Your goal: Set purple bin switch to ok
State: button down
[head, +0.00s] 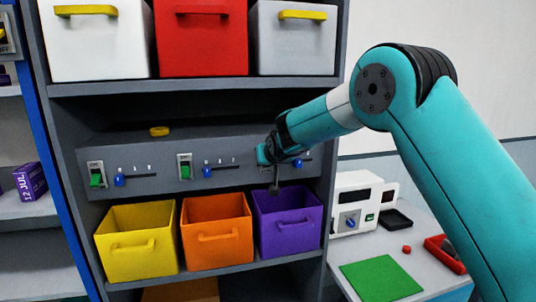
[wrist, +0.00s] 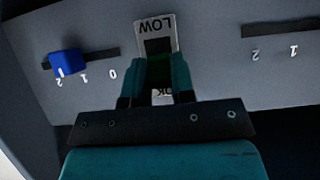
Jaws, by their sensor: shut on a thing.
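The purple bin (head: 288,222) stands on the lower shelf, at the right of the bin row. The purple bin switch is on the grey panel above it and is hidden by my gripper (head: 266,154) in the head view. In the wrist view the switch plate (wrist: 155,32) appears upside down, with LOW readable at the picture's top and part of OK below. My gripper (wrist: 160,78) has its two teal fingers closed around the dark green switch lever (wrist: 159,68), between the two labels. The lever's exact position is mostly hidden by the fingers.
A blue slider (wrist: 66,62) sits beside the switch, close to my gripper. The grey panel (head: 140,183) carries other green switches and blue sliders. Yellow (head: 139,262) and orange (head: 216,257) bins stand left of the purple one. A white device (head: 350,195) is on the right table.

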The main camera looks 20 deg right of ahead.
jog(key=shift+r, duration=0.15)
dwell(0.4)
jog(key=c, duration=1)
grip_release()
jog(key=shift+o, duration=0.2)
jog(key=b+v, duration=0.6)
jog(key=v, duration=1.1)
jog(key=shift+r+b, duration=0.3)
jog(key=shift+r, duration=0.05)
jog(key=s+a+f+n+g+y, duration=0.1)
jog(key=s+f+g, duration=0.3)
jog(key=s, duration=0.7)
jog(key=s+a+f+n+g+y, duration=0.1)
jog(key=s+a+f+n+g, duration=0.1)
jog(key=s+f, duration=0.5)
jog(key=s+a+f+n+g+y+b, duration=0.1)
jog(key=s+f+n+g, duration=0.3)
jog(key=s, duration=1.3)
jog(key=shift+s+a+f+g+y, duration=0.25)
jog(key=shift+a+f+g+y, duration=0.15)
jog(key=shift+f+g+y, duration=0.3)
